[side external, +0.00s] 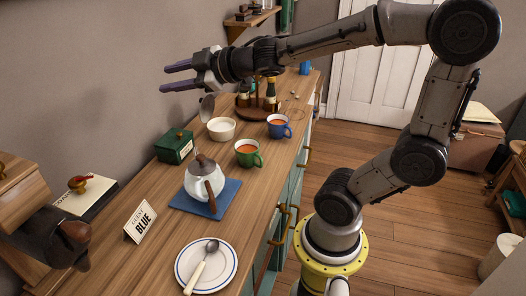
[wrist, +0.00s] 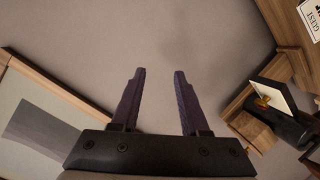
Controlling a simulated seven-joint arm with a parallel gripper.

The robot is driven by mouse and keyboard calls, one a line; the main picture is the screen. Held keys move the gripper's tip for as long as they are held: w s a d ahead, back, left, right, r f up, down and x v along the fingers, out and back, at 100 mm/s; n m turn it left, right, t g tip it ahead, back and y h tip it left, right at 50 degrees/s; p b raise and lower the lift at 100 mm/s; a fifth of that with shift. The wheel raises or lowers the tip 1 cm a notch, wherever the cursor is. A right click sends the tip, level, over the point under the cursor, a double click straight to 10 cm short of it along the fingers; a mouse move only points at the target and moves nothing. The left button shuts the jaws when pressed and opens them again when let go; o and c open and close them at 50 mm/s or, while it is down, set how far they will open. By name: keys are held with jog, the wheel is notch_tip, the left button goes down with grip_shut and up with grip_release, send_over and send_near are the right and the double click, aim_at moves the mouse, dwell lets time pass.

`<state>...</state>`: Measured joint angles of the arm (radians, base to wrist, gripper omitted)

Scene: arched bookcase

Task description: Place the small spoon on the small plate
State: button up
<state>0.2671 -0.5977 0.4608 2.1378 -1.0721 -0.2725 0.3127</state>
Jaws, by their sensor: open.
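A spoon (side external: 201,268) with a dark metal bowl and a cream handle lies across a white plate (side external: 228,278) with a blue ring, at the near end of the wooden counter in the side external view. The handle reaches over the plate's near left rim. No other spoon or plate is clear to me. My gripper (side external: 164,78) is raised high above the far part of the counter, pointing left toward the wall, well away from the plate. Its purple fingers are apart and empty; they also show in the wrist view (wrist: 159,73), against bare wall.
On the counter (side external: 262,195) are a teapot (side external: 198,180) on a blue mat, green (side external: 248,158) and blue (side external: 279,130) mugs, a white bowl (side external: 221,132), a green box (side external: 174,148) and a "BLUE" card (side external: 140,221). A round grey thing (side external: 207,107) below my gripper is unclear.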

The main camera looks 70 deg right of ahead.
jog(key=s+a+f+m+g, duration=0.2)
jog(key=s+f+m+g, duration=0.1)
jog(key=s, duration=0.8)
jog(key=s+a+f+m+g, duration=0.3)
jog(key=s+f+g, duration=0.3)
jog(key=s+f, duration=0.2)
jog(key=s+m, duration=0.1)
jog(key=s, duration=0.1)
jog(key=shift+s, duration=0.35)
